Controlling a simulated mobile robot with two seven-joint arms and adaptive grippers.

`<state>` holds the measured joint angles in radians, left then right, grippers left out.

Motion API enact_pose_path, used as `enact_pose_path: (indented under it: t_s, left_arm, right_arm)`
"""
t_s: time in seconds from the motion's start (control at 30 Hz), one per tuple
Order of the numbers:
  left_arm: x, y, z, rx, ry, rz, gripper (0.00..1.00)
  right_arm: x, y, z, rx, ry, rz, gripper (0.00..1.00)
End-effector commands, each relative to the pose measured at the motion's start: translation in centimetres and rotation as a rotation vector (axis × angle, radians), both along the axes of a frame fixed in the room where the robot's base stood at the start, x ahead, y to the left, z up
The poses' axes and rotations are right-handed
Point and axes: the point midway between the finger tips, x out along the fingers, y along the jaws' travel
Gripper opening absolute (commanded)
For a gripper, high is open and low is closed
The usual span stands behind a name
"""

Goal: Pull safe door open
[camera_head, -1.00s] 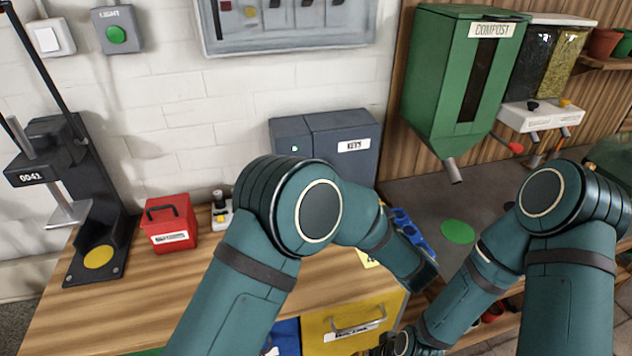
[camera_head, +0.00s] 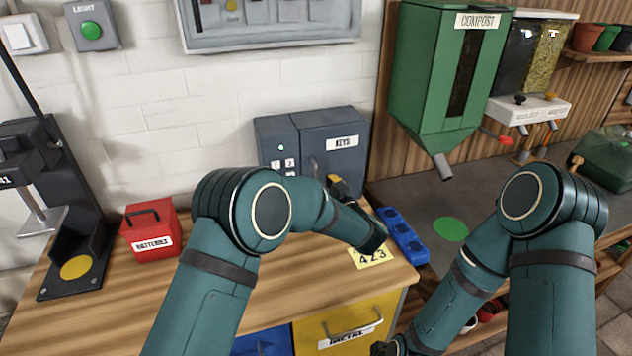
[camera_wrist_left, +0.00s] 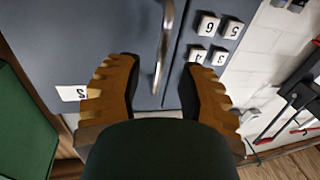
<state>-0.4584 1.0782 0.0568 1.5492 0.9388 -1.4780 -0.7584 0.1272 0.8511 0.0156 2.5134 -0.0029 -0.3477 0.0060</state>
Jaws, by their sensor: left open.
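The safe is a dark blue-grey box with a KEYS label on its door (camera_head: 341,137), against the back wall on the wooden bench. Its door handle (camera_head: 315,168) is upright, right of the number keys (camera_head: 284,164). My left gripper (camera_head: 337,186) is in front of the door, partly hidden by its own arm. In the left wrist view, my left gripper (camera_wrist_left: 160,64) is open, with the silver handle (camera_wrist_left: 164,45) between its fingers; I cannot tell whether they touch it. The door looks closed.
A red batteries box (camera_head: 151,232) stands left on the bench (camera_head: 130,310). A note reading 423 (camera_head: 373,257) and a blue tray (camera_head: 404,236) lie near the bench's right end. The green compost dispenser (camera_head: 440,75) hangs right of the safe. Bare bench lies left of my left arm.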

Motion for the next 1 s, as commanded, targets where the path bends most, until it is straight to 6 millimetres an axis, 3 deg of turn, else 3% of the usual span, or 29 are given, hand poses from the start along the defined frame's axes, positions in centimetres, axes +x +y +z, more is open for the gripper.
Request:
enact_pose_path:
  t_s: [0.2, 0.57, 0.6, 0.7, 1.0]
  left_arm:
    - [2.0, 1.1, 0.0, -0.001, 0.0, 0.001, 0.39]
    - [2.4, 1.3, 0.0, 0.0, 0.0, -0.001, 0.39]
    - [2.4, 1.3, 0.0, 0.0, 0.0, 0.0, 0.35]
    - [2.4, 1.3, 0.0, 0.0, 0.0, 0.0, 0.0]
    - [2.3, 1.3, 0.0, 0.0, 0.0, 0.001, 0.0]
  right_arm:
    - [0.1, 0.0, -0.2, 0.0, -0.002, -0.001, 0.47]
    - [0.1, 0.0, -0.2, 0.0, -0.002, -0.001, 0.47]
    - [0.1, 0.0, -0.2, 0.0, -0.002, -0.001, 0.47]
    - [0.1, 0.0, -0.2, 0.0, -0.002, -0.001, 0.47]
    - [0.1, 0.0, -0.2, 0.0, -0.002, -0.001, 0.47]
